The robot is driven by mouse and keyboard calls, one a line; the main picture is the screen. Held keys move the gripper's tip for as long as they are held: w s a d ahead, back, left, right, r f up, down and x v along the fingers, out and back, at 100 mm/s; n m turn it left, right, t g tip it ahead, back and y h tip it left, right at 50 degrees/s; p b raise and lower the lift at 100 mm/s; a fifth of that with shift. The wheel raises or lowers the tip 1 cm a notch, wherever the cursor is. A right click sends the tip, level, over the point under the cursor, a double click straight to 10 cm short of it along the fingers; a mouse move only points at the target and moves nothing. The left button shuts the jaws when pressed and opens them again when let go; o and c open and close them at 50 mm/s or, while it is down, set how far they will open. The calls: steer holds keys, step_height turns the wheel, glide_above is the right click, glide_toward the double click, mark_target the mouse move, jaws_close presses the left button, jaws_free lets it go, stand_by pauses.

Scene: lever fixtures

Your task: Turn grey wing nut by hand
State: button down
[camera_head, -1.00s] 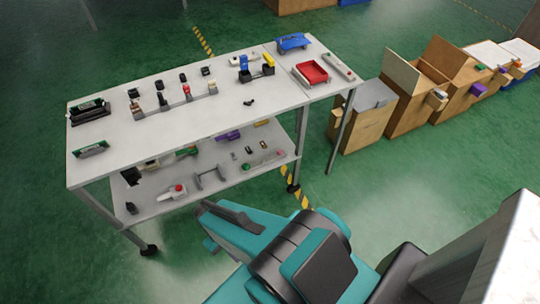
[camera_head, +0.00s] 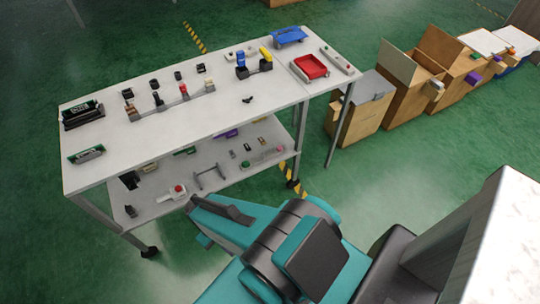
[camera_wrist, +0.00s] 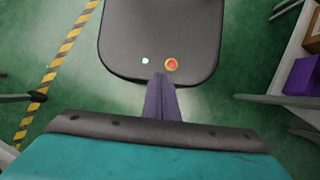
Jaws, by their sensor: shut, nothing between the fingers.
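A small dark winged piece (camera_head: 247,99) lies on the white top of the workbench in the head view, right of the middle and near the front edge. It may be the wing nut, but it is too small to be sure, and it looks almost black. My gripper (camera_wrist: 160,80) shows in the wrist view with its fingers together and nothing between them. It is away from the bench fixtures, over my own dark base. The wing nut does not show in the wrist view. My fingers cannot be made out in the head view.
The workbench top (camera_head: 200,125) carries several fixtures, a lever row (camera_head: 170,102), a red tray (camera_head: 311,66) and a blue piece (camera_head: 289,36). A lower shelf (camera_head: 222,180) holds more parts. Wooden boxes (camera_head: 411,86) stand at right. Green floor lies open before the bench.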

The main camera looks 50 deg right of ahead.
steer(key=w+d+f+m+t+y+b, duration=0.2)
steer(key=w+d+f+m+y+b, duration=0.3)
steer(key=w+d+b, duration=0.45)
steer(key=w+d+f+m+t+y+b, duration=0.1)
steer(key=w+d+f+m+t+b, duration=0.15)
steer(key=w+d+b, duration=0.9)
steer(key=s+d+r+m+t+b, duration=0.1)
steer(key=s+d+r+t+b, duration=0.1)
steer(key=d, duration=0.9)
steer(key=s+d+r+m+t+b, duration=0.1)
steer(key=s+d+b, duration=0.4)
steer(key=d, duration=0.6)
steer(key=s+d+r+m+t+b, duration=0.1)
steer(key=s+d+r+t+b, duration=0.2)
steer(key=d, duration=0.9)
steer(key=r+t+b, duration=0.1)
steer(key=t+b, duration=0.1)
steer(key=b, duration=0.1)
steer(key=shift+s, duration=0.25)
steer(key=shift+f+t, duration=0.15)
steer(key=shift+t, duration=0.1)
